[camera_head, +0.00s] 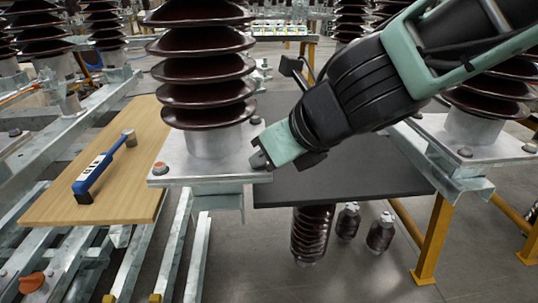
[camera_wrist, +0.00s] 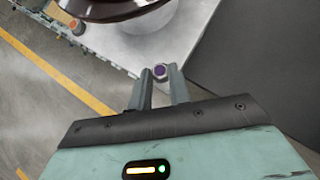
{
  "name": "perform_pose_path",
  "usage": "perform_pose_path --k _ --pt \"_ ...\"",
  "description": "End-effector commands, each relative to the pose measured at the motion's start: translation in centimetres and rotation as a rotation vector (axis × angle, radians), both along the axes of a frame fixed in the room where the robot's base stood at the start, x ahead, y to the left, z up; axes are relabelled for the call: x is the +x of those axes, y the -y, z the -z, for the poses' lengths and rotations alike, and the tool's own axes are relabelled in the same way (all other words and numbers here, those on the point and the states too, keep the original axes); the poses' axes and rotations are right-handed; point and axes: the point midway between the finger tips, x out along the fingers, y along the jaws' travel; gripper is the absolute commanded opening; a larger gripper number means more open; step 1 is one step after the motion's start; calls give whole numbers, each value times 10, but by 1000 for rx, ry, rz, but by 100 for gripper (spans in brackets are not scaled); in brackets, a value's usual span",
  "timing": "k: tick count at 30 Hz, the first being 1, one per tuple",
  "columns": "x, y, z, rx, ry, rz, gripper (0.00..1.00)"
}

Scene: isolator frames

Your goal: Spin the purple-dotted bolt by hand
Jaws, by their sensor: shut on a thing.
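The purple-dotted bolt (camera_wrist: 160,71) stands at the corner of the grey metal base plate (camera_wrist: 190,33) in the wrist view. My gripper (camera_wrist: 161,76) has its two fingers on either side of the bolt head and is shut on it. In the head view my gripper (camera_head: 261,160) comes down from the upper right to the plate's right front corner and hides the bolt there. The base plate (camera_head: 207,170) carries a tall brown ribbed insulator (camera_head: 205,70). An orange-dotted bolt (camera_head: 160,168) sits at the plate's left front corner; it also shows in the wrist view (camera_wrist: 77,27).
A wooden board (camera_head: 120,190) with a blue-handled tool (camera_head: 101,172) lies to the left. A dark panel (camera_head: 345,178) lies to the right of the plate. The insulator rises close beside my gripper. Another insulator base (camera_head: 475,145) stands at the right.

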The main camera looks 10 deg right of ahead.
Motion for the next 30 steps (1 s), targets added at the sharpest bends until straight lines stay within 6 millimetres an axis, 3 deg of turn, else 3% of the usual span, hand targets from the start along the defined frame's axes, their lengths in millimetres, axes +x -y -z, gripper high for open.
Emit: perform_pose_path --k 14,30 --pt "-3 -5 1 1 3 202 0" --pt "-5 -17 1 1 -1 715 0"
